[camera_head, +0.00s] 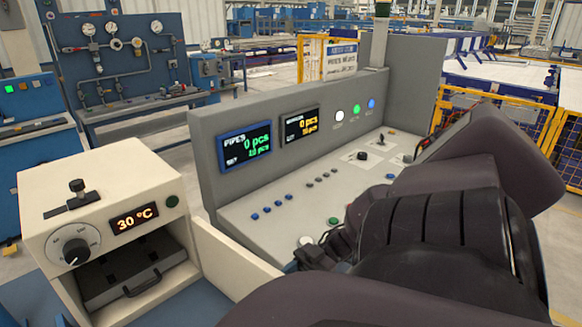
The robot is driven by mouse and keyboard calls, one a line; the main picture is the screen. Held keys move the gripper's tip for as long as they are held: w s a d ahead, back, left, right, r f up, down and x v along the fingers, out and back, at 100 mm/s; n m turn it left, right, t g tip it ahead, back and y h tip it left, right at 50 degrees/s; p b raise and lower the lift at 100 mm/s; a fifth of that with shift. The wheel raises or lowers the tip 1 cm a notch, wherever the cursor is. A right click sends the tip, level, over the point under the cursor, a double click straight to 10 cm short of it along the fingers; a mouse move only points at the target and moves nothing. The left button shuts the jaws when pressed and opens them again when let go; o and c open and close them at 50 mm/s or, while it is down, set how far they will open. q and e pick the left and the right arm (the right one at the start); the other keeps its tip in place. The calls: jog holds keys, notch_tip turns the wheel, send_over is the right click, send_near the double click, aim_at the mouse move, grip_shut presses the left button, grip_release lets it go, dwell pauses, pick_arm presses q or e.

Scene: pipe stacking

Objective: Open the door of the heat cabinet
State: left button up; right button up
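The heat cabinet (95,220) is a cream box at the left. Its front has a round dial (74,245) and a display (134,218) reading 30 °C. Below them is an opening with a dark grey panel (125,268) carrying a black bar handle (142,285). My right gripper (322,252) is dark and partly hidden by my arm, over the console's front edge, well right of the cabinet. Its finger opening is unclear. My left gripper is out of view.
A grey console (290,205) with buttons and two counter displays (246,146) stands right of the cabinet. A black lever (77,188) stands on the cabinet top. Blue surface (190,305) shows in front.

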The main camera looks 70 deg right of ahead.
jog(key=b+v, duration=0.1)
jog(key=v, duration=0.9)
dwell(0.4)
